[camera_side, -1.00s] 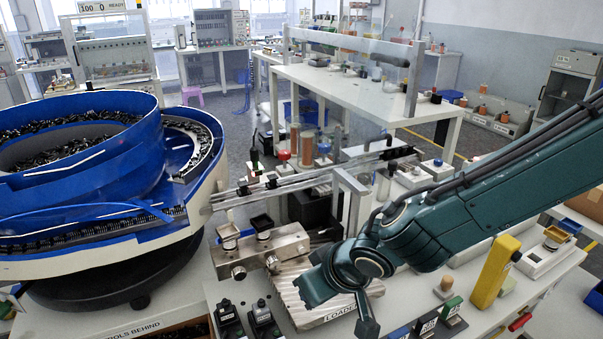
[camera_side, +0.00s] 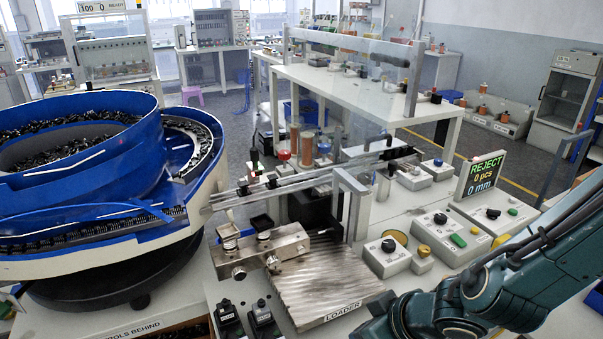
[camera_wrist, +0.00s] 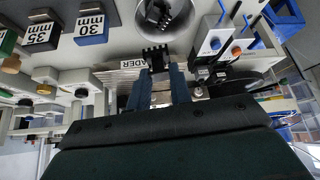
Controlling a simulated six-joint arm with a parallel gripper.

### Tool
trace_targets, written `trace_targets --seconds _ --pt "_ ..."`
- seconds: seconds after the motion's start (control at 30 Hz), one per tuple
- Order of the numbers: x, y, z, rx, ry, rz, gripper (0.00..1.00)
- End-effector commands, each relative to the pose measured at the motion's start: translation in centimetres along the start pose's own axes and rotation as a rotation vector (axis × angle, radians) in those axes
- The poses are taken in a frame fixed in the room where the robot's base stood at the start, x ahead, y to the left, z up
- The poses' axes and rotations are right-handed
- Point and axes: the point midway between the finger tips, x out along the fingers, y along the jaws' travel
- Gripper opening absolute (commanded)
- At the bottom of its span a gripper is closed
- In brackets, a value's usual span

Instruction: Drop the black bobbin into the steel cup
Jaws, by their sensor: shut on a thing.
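In the wrist view my gripper (camera_wrist: 158,78) is shut on a small black toothed part, which I take for the black bobbin (camera_wrist: 156,56). The part sticks out past the fingertips, and its lower end is hidden between them. The round steel cup (camera_wrist: 183,22) shows at the top of the wrist view, partly cut off by the frame edge. The held part appears just short of its near rim; its height above the rim cannot be told. Another black piece (camera_wrist: 160,12) shows inside the cup. In the side view the gripper and cup are out of frame.
Blue and black blocks marked 30 mm (camera_wrist: 92,27) and 25 mm (camera_wrist: 42,36) stand left of the cup. Switch boxes (camera_wrist: 214,42) stand to its right. In the side view the ribbed loader plate (camera_side: 325,280) is bare. A blue-and-white feeder bowl (camera_side: 85,220) fills the left.

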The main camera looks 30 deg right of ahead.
Motion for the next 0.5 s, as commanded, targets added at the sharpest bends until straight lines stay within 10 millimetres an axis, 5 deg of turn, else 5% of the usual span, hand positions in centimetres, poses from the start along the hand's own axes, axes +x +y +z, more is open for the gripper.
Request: trace_targets --seconds 0.5 --pt "3.1 0.1 2.0 -0.002 -0.003 0.003 0.00"
